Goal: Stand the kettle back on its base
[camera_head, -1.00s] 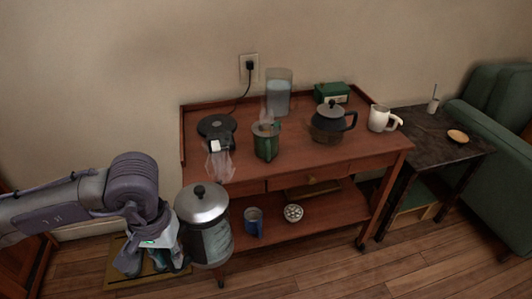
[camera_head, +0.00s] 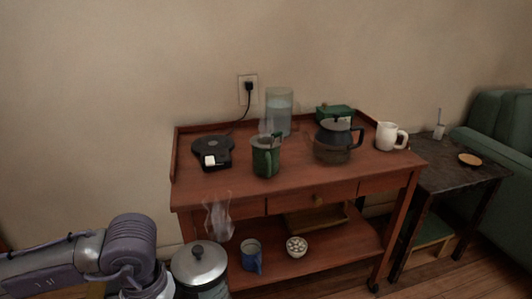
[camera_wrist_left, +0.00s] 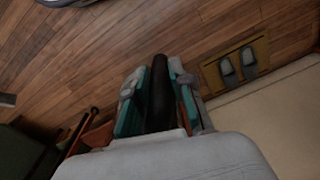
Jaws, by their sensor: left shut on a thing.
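The kettle (camera_head: 200,262) is silver with a black knob on its lid, in front of the cart at the bottom left of the head view. Its lower part is cut off by the frame edge. Steam rises above it. In the left wrist view my left gripper (camera_wrist_left: 157,95) is shut on the kettle's black handle (camera_wrist_left: 159,88). In the head view only my left arm shows; the fingers are out of frame. The black round base (camera_head: 210,146) lies on the cart's top at the left, empty, with a pale patch at its front. My right gripper is not in view.
On the wooden cart (camera_head: 240,185) stand a steaming green mug (camera_head: 265,160), a clear water container (camera_head: 279,110), a dark glass pot (camera_head: 333,143), a green box (camera_head: 334,112) and a white mug (camera_head: 388,136). A cord runs from the base to the wall outlet (camera_head: 248,90).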

